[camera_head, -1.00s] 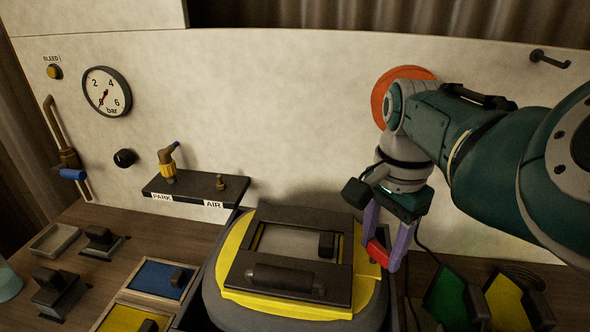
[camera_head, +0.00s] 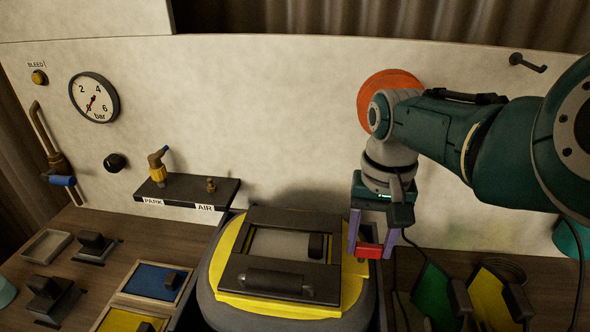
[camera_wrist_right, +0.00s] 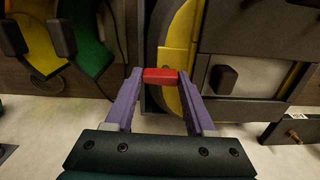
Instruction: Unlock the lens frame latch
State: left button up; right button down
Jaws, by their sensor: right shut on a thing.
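The lens frame (camera_head: 238,268) is a dark rectangular frame with a dark handle bar, lying on a yellow-rimmed grey pot (camera_head: 225,300) in the middle of the head view. The latch (camera_head: 369,250) is a small red block at the right edge of the frame. My right gripper (camera_head: 370,247) is shut on the red latch, its purple fingers at either end. The right wrist view also shows the red latch (camera_wrist_right: 160,75) between the fingertips, beside the yellow rim. My left gripper is not in view.
Green (camera_head: 432,290) and yellow (camera_head: 490,300) plates with dark handles stand right of the pot. Blue (camera_head: 150,281) and yellow trays lie at left. A panel behind carries a gauge (camera_head: 94,98) and a PARK/AIR shelf (camera_head: 190,191).

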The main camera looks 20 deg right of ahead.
jog(key=shift+n, duration=0.3)
dwell(0.4)
jog(key=shift+c, duration=1.2)
grip_release()
